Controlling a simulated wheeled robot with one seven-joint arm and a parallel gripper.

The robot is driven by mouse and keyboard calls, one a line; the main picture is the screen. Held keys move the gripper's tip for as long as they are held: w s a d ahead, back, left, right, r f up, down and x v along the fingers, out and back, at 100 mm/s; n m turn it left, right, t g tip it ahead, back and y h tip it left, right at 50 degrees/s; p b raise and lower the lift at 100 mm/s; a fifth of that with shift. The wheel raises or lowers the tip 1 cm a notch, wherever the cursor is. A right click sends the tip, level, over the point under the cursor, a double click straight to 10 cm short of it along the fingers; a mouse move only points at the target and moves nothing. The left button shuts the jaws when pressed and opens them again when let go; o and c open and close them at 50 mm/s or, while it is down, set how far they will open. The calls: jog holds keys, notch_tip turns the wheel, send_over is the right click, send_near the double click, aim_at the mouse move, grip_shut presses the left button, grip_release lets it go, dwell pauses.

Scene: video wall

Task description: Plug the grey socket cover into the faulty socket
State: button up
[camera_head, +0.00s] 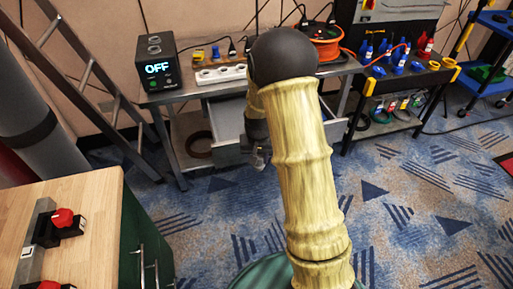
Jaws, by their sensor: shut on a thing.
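My gripper (258,157) hangs in front of the metal workbench (190,94), below its top, partly hidden by my own arm. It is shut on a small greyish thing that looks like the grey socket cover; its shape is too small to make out. A white socket strip (220,75) lies on the bench top, above and left of my gripper and apart from it. Its right end is close to my arm's dark joint. Which socket is faulty cannot be told at this size.
A black box (157,65) reading "OFF" stands on the bench's left end. An orange cable reel (325,45) stands at right. A ladder (90,75) leans at left. A wooden-topped cabinet (95,195) with red-and-black items is at front left. Blue carpet (400,220) is open at right.

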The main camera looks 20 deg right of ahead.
jog(key=w+d+f+n+b, duration=0.1)
jog(key=w+d+f, duration=0.1)
jog(key=f, duration=0.4)
jog(key=w+d+f+n+b, duration=0.1)
jog(key=w+d+f, duration=0.1)
jog(key=f, duration=0.5)
jog(key=shift+d+f+n+y+b, duration=0.3)
jog(key=shift+b, duration=0.05)
jog(key=shift+w, duration=0.15)
